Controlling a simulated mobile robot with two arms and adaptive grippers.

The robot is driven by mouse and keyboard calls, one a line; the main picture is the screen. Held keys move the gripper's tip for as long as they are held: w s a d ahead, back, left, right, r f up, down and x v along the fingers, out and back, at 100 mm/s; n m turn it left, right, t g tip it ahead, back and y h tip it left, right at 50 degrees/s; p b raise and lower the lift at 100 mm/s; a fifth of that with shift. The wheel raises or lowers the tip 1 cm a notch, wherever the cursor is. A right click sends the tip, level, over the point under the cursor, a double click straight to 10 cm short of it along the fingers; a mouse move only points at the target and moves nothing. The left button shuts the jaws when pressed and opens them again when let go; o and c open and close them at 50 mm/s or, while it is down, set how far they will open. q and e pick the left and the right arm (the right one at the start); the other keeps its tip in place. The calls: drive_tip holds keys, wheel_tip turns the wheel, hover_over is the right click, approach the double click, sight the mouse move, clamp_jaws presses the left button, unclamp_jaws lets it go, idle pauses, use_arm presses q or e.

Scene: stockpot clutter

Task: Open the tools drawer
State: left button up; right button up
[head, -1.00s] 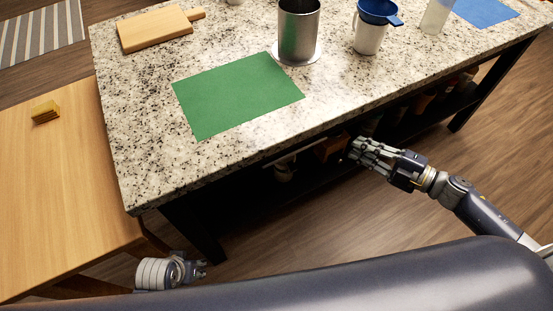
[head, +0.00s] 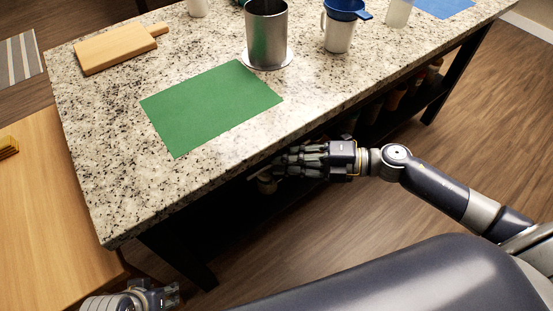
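The tools drawer cannot be made out; the front under the granite counter (head: 215,187) is dark and mostly hidden by the countertop's overhang. My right gripper (head: 285,160) is at the counter's front edge, just below the overhang, with its fingers pointing left. Its fingertips are in shadow, so I cannot tell whether they touch a handle or how far apart they are. My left gripper (head: 168,295) is low at the bottom left, partly cut off by the frame, away from the counter front.
On the counter are a green mat (head: 212,106), a wooden board (head: 115,50), a steel pot (head: 266,35), a white mug (head: 338,36) and a blue funnel (head: 345,8). A wooden table (head: 45,215) stands left. Dark legs and a lower shelf are below. Floor at right is clear.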

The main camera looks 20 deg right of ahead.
drive_tip(key=shift+x, duration=1.05)
clamp_jaws()
